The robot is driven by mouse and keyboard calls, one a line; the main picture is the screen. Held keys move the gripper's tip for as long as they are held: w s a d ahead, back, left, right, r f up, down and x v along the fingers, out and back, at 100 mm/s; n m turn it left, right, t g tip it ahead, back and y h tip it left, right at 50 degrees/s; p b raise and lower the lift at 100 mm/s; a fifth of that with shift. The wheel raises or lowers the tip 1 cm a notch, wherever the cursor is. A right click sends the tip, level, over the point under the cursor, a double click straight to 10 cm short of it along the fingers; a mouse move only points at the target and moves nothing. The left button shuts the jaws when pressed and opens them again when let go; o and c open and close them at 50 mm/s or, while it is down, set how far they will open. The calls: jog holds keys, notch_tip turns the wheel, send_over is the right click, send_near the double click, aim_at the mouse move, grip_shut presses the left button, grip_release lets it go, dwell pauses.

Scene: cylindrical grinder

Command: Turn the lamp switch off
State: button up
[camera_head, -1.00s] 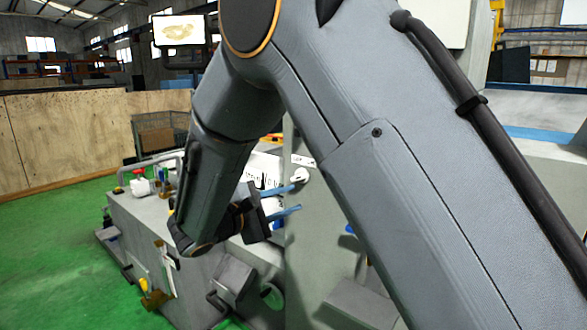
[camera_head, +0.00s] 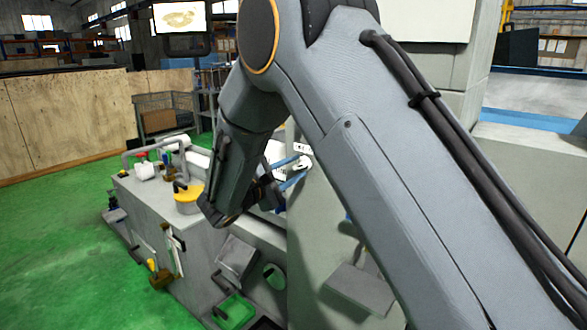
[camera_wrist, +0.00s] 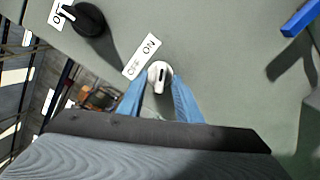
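A small white rotary switch (camera_wrist: 160,72) with a raised grip sits on a grey-green machine panel in the wrist view. An "OFF ON" label (camera_wrist: 141,57) is beside it. My gripper (camera_wrist: 160,88) has its two blue fingers on either side of the switch. The fingers stand apart, and the tips are close to its sides; contact cannot be made out. In the head view, the white switch (camera_head: 304,163) shows at the fingertips of my gripper (camera_head: 301,170). I cannot tell which setting the switch points to.
A black knob (camera_wrist: 88,19) with its own partly cut label is on the same panel. A blue bar (camera_wrist: 300,18) sticks out at the upper right. In the head view, the grey machine bed (camera_head: 150,210) lies left of my gripper, with green floor (camera_head: 60,250) beyond.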

grip_shut()
jog(key=n, duration=0.5)
jog(key=shift+n+b, duration=0.4)
jog(key=n+p, duration=0.1)
jog(key=n, duration=0.5)
dwell(0.5)
grip_release()
